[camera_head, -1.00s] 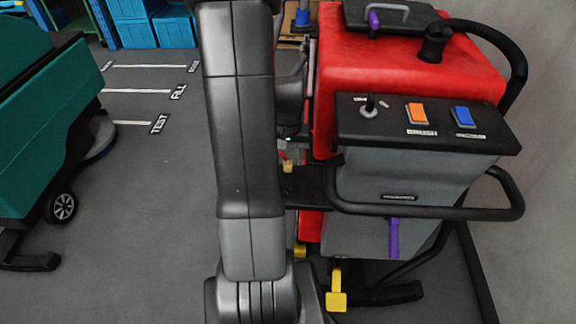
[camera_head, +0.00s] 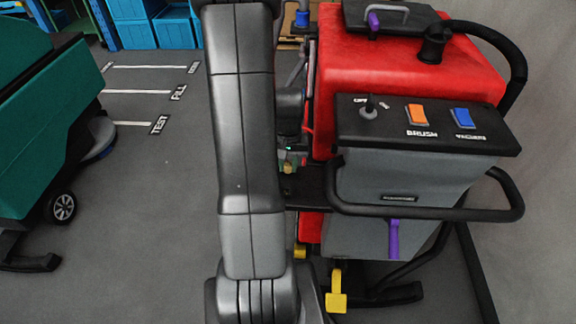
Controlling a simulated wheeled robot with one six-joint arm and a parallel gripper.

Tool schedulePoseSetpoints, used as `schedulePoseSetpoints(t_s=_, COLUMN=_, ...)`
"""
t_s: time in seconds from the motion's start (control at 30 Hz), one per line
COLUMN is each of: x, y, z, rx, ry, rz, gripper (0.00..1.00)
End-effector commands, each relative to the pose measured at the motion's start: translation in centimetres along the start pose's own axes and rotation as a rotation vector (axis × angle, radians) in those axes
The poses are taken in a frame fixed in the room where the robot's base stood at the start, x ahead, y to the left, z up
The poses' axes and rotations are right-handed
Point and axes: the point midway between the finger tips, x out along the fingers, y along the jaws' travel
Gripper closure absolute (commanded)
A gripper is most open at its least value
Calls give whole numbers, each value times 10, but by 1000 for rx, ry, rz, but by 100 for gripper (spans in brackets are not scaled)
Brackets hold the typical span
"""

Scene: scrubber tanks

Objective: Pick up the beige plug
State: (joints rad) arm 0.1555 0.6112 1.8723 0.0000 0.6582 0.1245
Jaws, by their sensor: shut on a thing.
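The beige plug (camera_head: 288,168) is a small yellowish-beige piece just above the black shelf on the left side of the red and grey scrubber. My gripper (camera_head: 291,162) is down at this piece, partly hidden behind my own arm and small in the picture. It is shut on the beige plug. The fingers are hard to make out, and whether the plug touches the shelf cannot be told.
The red scrubber tank (camera_head: 410,75) and its black control panel (camera_head: 425,125) stand close on the right. A black handle bar (camera_head: 430,212) juts out in front. A green machine (camera_head: 40,130) stands at the left, with clear floor between.

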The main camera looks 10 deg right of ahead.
Motion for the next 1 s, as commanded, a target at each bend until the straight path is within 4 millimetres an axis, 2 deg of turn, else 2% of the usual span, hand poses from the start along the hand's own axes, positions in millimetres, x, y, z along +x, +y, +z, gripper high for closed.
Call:
schedulePoseSetpoints(t_s=0.17, x=-13, y=0, z=-1, rx=0, ry=4, rz=0, gripper=100)
schedulePoseSetpoints(t_s=0.63, x=-90, y=0, z=-1, rx=0, ry=4, rz=0, gripper=100)
schedulePoseSetpoints(t_s=0.8, x=-100, y=0, z=0, rx=0, ry=1, rz=0, gripper=100)
schedulePoseSetpoints(t_s=1.0, x=-100, y=0, z=0, rx=0, ry=0, rz=0, gripper=100)
